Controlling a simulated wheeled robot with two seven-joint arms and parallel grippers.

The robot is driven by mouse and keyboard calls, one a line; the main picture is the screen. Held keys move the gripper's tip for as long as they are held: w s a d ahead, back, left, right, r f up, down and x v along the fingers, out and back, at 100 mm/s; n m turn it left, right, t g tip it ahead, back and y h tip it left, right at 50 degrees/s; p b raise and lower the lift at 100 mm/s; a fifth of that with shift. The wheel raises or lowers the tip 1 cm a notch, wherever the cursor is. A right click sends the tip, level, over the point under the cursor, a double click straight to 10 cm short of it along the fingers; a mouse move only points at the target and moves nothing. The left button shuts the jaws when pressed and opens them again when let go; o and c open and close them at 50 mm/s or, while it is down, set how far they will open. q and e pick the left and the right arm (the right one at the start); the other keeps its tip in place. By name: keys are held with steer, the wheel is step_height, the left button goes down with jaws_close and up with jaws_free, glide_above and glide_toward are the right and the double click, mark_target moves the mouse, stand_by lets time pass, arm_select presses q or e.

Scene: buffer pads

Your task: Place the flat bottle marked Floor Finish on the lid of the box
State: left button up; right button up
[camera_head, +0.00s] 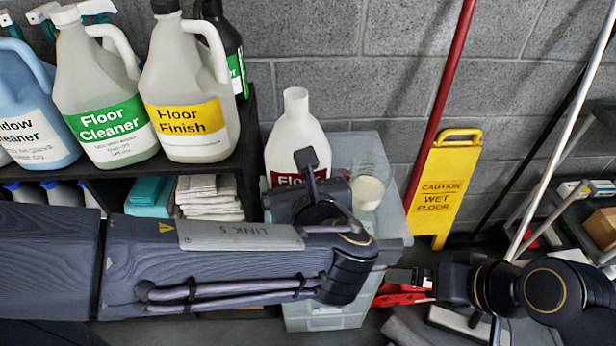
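A white flat bottle (296,140) with a narrow neck stands upright at the left part of a translucent box (325,318). Its dark red label is partly covered; only the start of "Floor" reads. I cannot tell whether its base touches the box's pale lid (393,222).
A dark shelf (250,150) holds a handled jug marked Floor Finish (190,85), a Floor Cleaner jug (100,85) and a blue window cleaner jug (28,100). Folded cloths (208,195) lie below. A yellow wet-floor sign (441,190) and a red pole (440,90) stand behind the box.

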arm_select(q)
steer(key=shift+w+f+b, duration=0.45)
steer(key=shift+w+f, duration=2.75)
steer(key=shift+w, duration=0.3)
steer(key=shift+w+f+b, duration=0.4)
steer(key=shift+w+f, duration=2.8)
steer(key=shift+w, duration=0.25)
steer(key=shift+f, duration=0.1)
steer(key=shift+f, duration=0.15)
steer(key=o, duration=1.5)
